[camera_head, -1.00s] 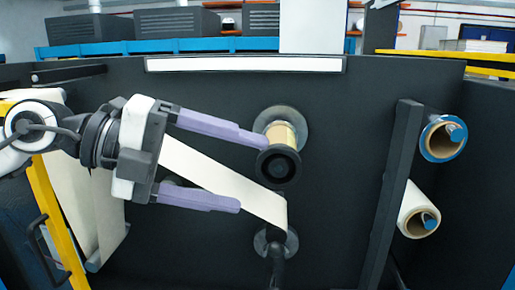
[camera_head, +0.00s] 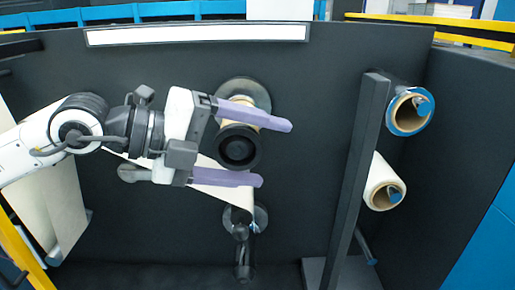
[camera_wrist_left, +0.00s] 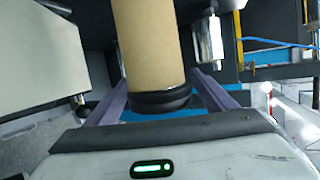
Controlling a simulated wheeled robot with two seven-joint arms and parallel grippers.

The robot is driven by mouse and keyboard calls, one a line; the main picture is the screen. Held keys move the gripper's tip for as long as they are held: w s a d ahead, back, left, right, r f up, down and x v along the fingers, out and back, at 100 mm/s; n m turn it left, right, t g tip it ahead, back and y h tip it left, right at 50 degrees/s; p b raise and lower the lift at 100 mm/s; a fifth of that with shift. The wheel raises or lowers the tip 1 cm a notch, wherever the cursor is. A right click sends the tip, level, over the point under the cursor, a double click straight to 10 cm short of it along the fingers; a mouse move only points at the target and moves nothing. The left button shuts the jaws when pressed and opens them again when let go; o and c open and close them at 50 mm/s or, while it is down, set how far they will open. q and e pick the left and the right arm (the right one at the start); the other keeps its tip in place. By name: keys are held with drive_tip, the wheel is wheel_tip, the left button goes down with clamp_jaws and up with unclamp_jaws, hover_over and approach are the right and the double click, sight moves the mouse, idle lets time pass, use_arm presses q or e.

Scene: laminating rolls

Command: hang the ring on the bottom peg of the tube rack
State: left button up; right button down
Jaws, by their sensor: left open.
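The black ring (camera_head: 238,148) sits on the front end of a brown core on the upper wall spindle. It also shows in the left wrist view (camera_wrist_left: 160,102) at the near end of the cardboard tube (camera_wrist_left: 148,45). My left gripper (camera_head: 272,153) is open, with one purple finger above the ring and one below. I cannot tell whether either finger touches it. The tube rack (camera_head: 358,160) is a dark post at right. Its bottom peg (camera_head: 366,248) is bare, below two rolls. My right gripper is not in view.
A blue-edged roll (camera_head: 411,108) and a cream roll (camera_head: 383,184) hang on the rack's upper pegs. A cream web (camera_head: 222,188) runs to a lower spindle (camera_head: 242,225). The dark wall between spindles and rack is clear.

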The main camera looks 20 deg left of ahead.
use_arm(q)
drive_tip(key=shift+w+d, duration=0.1)
drive_tip(key=shift+d, duration=0.05)
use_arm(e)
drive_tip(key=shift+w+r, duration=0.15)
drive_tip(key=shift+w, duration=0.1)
use_arm(q)
drive_tip(key=c, duration=1.1)
drive_tip(key=shift+s+d+f+b, duration=0.1)
drive_tip(key=shift+s+d+b, duration=0.1)
drive_tip(key=shift+s+b, duration=0.45)
drive_tip(key=shift+c, duration=0.2)
drive_tip(key=s, duration=0.2)
drive_tip(key=s+d+b, duration=0.1)
drive_tip(key=shift+s, duration=0.35)
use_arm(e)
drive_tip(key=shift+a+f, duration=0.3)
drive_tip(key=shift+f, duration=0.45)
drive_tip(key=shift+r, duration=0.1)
